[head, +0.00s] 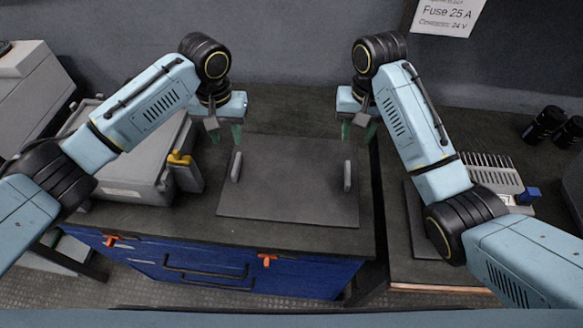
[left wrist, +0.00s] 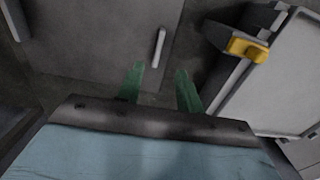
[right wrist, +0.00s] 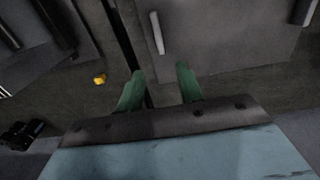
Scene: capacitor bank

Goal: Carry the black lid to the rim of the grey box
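The black lid (head: 290,190) is a flat dark panel lying on the bench, with an upright bar handle near each side: a left handle (head: 236,167) and a right handle (head: 347,175). My left gripper (head: 227,133) is open and empty, above and behind the left handle, which also shows beyond its fingers in the left wrist view (left wrist: 158,47). My right gripper (head: 358,130) is open and empty, above and behind the right handle, seen also in the right wrist view (right wrist: 157,33). The grey box (head: 125,180) stands left of the lid, partly hidden by my left arm.
A yellow latch (head: 180,158) sticks out at the box's right side, close to the lid. Blue drawers (head: 210,268) are under the bench. A finned grey unit (head: 490,170) and black cylinders (head: 545,122) stand on the right. A gap separates the bench from the right-hand surface.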

